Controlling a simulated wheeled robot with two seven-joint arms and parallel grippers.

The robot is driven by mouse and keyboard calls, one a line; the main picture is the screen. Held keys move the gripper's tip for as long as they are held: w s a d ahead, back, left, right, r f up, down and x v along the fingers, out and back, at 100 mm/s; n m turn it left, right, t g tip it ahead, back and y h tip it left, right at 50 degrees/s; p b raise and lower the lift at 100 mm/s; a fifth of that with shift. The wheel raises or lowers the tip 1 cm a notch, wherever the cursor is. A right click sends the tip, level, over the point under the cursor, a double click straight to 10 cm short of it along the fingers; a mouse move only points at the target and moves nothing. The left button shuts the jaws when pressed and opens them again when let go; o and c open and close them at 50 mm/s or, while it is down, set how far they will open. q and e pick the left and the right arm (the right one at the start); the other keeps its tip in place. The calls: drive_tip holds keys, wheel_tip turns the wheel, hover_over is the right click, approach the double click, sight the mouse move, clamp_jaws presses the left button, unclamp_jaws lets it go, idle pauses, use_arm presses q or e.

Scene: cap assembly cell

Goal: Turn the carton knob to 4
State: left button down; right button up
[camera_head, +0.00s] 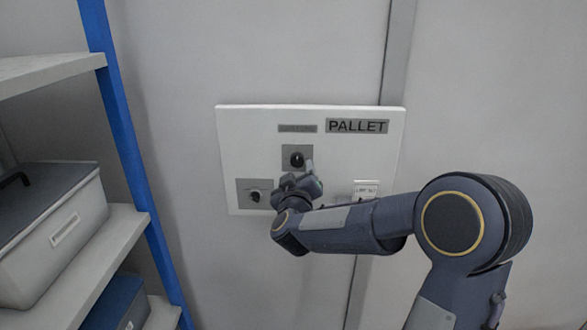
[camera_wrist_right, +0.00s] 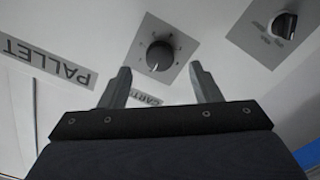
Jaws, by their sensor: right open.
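The carton knob (camera_head: 297,160) is a round black dial on a grey square plate on the white wall panel (camera_head: 236,140). In the right wrist view the knob (camera_wrist_right: 160,55) sits beyond and between my fingertips, with a label reading "CART", partly hidden, beside it. A small light mark shows on the knob's rim; the scale figures are too small to read. My right gripper (camera_head: 298,177) is open in front of the panel, just below the knob. The right wrist view shows the gripper (camera_wrist_right: 160,70) with fingers apart and nothing held; contact cannot be told. My left gripper is out of view.
A second black knob (camera_head: 255,196) is at the panel's lower left, close to my gripper. A "PALLET" sign (camera_head: 357,126) is at the upper right, and a small white plate (camera_head: 366,187) below it. A blue-post shelf (camera_head: 125,130) with bins stands left.

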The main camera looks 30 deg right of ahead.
sight(298, 163)
drive_tip(key=x, duration=0.4)
drive_tip(key=c, duration=1)
